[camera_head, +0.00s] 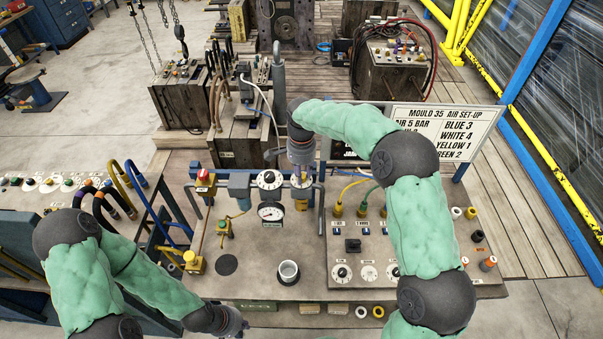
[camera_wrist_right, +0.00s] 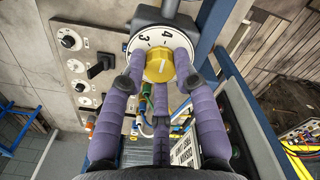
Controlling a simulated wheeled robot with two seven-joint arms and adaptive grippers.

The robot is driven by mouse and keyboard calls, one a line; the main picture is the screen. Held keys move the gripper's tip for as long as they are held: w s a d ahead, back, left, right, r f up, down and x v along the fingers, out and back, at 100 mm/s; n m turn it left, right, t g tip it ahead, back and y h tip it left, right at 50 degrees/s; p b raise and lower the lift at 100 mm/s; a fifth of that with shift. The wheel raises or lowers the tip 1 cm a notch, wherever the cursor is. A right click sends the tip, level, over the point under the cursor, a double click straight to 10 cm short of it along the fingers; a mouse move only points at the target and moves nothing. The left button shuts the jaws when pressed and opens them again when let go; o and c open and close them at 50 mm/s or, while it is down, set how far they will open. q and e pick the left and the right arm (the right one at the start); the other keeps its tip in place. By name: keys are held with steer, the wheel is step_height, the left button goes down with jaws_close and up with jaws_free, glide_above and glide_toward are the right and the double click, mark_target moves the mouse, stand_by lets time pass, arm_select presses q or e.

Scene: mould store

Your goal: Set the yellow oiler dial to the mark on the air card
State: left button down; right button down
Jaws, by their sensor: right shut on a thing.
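The yellow oiler dial (camera_wrist_right: 159,67) is a ribbed yellow knob on a round white scale (camera_wrist_right: 139,40), with numerals 3 and 4 readable in the right wrist view. The knob's exact setting is too small to tell. My right gripper (camera_wrist_right: 158,82) is shut on the knob, with purple fingers around it.
A panel with small dials (camera_head: 342,273) and a black switch (camera_head: 353,246) lies to the right.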

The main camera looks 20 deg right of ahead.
steer(key=shift+s+f, duration=0.1)
steer(key=shift+f, duration=0.05)
stand_by(0.3)
steer(key=c, duration=0.9)
jaws_free()
steer(key=shift+c, duration=0.2)
steer(key=shift+r, duration=0.2)
step_height(320, 180, up, 12)
